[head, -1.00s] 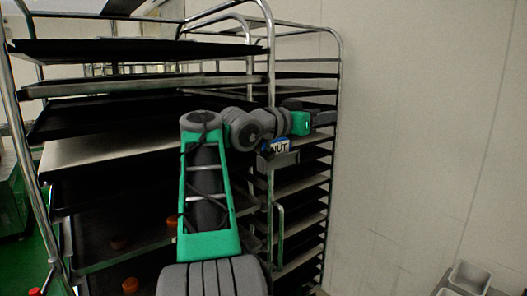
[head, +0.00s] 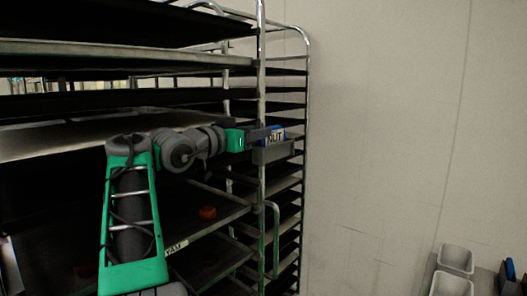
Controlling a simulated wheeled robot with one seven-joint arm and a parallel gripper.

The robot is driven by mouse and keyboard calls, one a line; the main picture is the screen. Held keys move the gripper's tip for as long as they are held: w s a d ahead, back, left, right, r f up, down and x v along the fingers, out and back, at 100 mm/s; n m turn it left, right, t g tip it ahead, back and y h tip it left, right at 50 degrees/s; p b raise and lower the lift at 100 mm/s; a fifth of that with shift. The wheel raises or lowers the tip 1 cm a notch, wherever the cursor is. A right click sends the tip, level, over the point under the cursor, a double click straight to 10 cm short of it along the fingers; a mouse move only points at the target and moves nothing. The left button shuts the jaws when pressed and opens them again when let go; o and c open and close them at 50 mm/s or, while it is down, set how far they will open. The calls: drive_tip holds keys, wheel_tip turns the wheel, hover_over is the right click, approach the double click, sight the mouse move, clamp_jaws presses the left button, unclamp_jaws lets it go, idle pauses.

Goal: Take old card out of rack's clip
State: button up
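The card (head: 276,138) is blue and white and reads "NUT". It stands upright in a grey clip (head: 272,154) on the front post of the rack (head: 262,90) in the head view. My gripper (head: 270,130), with dark fingers beyond a green wrist section, reaches in from the left at the card's height. Its fingers overlap the card's upper left edge in the picture. I cannot tell whether they touch the card, or whether they are open or shut.
The rack holds several dark trays (head: 110,82). An orange-brown round item (head: 208,212) lies on a lower tray, and a "VAM" label (head: 176,246) shows further down. A vertical handle (head: 276,240) sticks out below the clip. Grey bins (head: 455,260) stand lower right.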

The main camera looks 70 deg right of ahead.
sight(281, 127)
drive_tip(key=p+x, duration=0.2)
drive_tip(key=x, duration=0.5)
drive_tip(key=shift+s+d+p, duration=0.25)
drive_tip(key=shift+s+p, duration=0.05)
drive_tip(key=shift+s, duration=0.05)
drive_tip(key=shift+a, duration=0.1)
drive_tip(key=shift+c, duration=0.6)
clamp_jaws()
